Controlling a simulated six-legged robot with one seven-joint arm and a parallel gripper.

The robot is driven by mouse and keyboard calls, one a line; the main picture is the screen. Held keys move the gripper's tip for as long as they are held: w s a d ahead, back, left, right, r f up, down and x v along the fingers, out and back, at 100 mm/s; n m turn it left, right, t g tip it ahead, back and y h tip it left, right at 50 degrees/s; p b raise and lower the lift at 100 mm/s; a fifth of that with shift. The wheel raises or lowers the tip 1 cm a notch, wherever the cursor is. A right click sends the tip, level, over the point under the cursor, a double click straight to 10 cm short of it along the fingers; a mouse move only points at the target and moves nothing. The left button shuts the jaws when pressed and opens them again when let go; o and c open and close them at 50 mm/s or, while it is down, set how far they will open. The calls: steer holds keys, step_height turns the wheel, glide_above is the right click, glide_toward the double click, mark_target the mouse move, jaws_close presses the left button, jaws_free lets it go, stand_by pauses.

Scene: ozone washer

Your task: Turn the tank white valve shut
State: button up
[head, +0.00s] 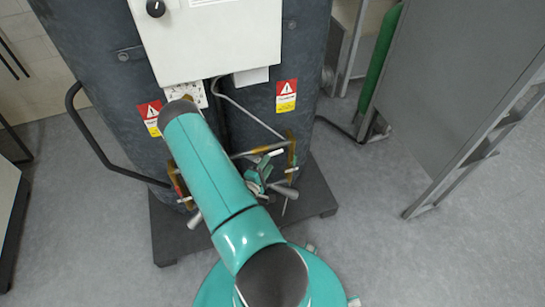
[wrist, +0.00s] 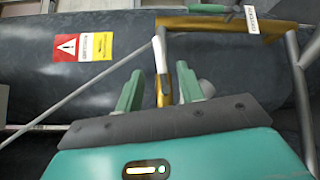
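The dark tank (head: 305,60) stands ahead, with brass-coloured pipework (head: 291,155) low on its front. A white valve handle (wrist: 159,54) shows in the wrist view beside a brass fitting (wrist: 162,90). In the head view, a small white piece (head: 276,152) beside my gripper appears to be this handle. My gripper (head: 262,174) is at the pipework, partly hidden by my arm. In the wrist view my gripper (wrist: 158,80) is open, its two green fingers apart on either side of the handle's lower end and fitting. I cannot tell whether either finger touches them.
A metal pipe (wrist: 304,100) runs close at the right of the wrist view. A thin grey rod (wrist: 80,100) crosses the left. The tank stands on a dark base (head: 318,197). A grey cabinet (head: 455,90) is at right. Floor (head: 385,240) between them is clear.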

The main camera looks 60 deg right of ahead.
steer(key=a, duration=0.6)
steer(key=shift+a+r, duration=0.15)
steer(key=shift+a, duration=0.15)
